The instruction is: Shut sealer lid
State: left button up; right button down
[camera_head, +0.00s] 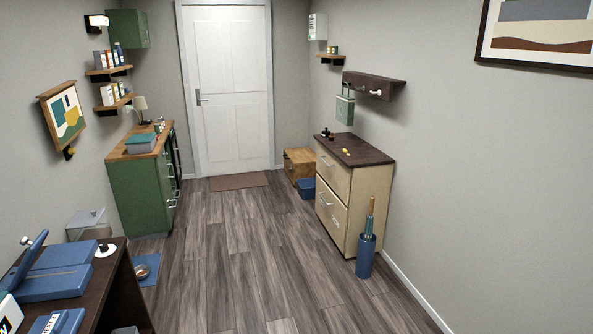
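A blue device (55,286), which looks like the sealer, sits on the dark table (121,285) at the lower left. A blue flap (27,262) at its left side stands raised and tilted, with a small pale knob near its top. I take this flap to be the lid; it is apart from the body at its upper end. Its left end is partly cut off by the picture edge. Neither of my grippers is in view.
A round white item (105,251) and another blue item (58,321) lie on the same table. A green cabinet (140,190) stands beyond it. A wooden drawer cabinet (371,200) and blue bin (366,256) stand at right. The floor between (250,255) is clear.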

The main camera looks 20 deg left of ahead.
aim_at(32, 250)
jog(key=i+u, duration=0.25)
jog(key=u, duration=0.15)
jog(key=i+u, duration=0.55)
jog(key=u, duration=0.25)
jog(key=i+l+u, duration=0.2)
jog(key=u, duration=0.2)
jog(key=i+l+u, duration=0.15)
jog(key=u, duration=0.3)
jog(key=i+l+u, duration=0.25)
jog(key=u, duration=0.25)
jog(key=i+l+u, duration=0.3)
jog(key=u, duration=0.15)
jog(key=i+l+u, duration=0.1)
jog(key=l+u, duration=0.4)
jog(key=j, duration=0.1)
